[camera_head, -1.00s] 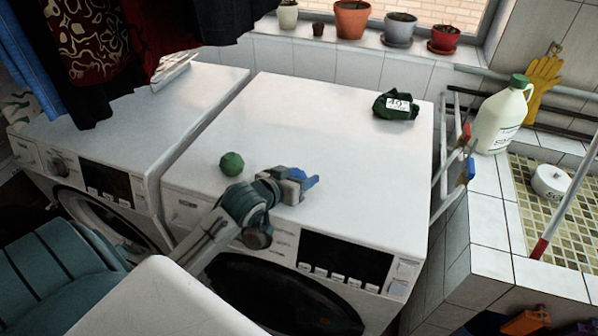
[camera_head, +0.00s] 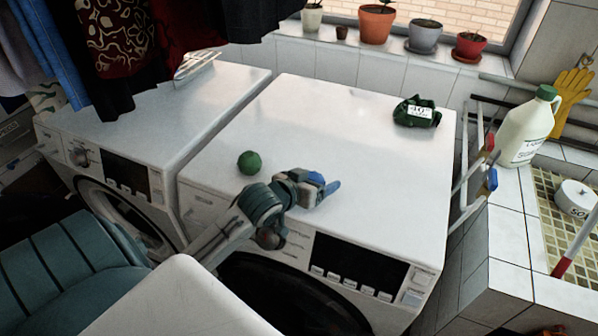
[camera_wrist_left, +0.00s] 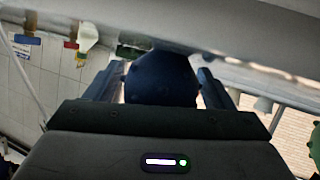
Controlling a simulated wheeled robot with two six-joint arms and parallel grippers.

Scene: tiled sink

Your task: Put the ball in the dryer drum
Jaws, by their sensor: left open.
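The green ball (camera_head: 249,163) rests on top of the right-hand white machine (camera_head: 340,125), near its front left edge. Part of a green round thing, likely the ball (camera_wrist_left: 316,146), shows at the right edge of the left wrist view. My left gripper (camera_head: 326,188) is just above the machine top, right of the ball and apart from it. In the left wrist view its jaws (camera_wrist_left: 160,80) are open, with a dark blue shape between them that I cannot identify. Both machines have round front doors; the right one's door (camera_head: 290,300) is dark and partly hidden. My right gripper is not in view.
A dark green labelled bundle (camera_head: 417,112) lies at the back right of the machine top. A second white machine (camera_head: 160,105) stands at left under hanging clothes. A drying rack (camera_head: 466,165) and a white jug (camera_head: 526,130) are at right. The middle of the top is clear.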

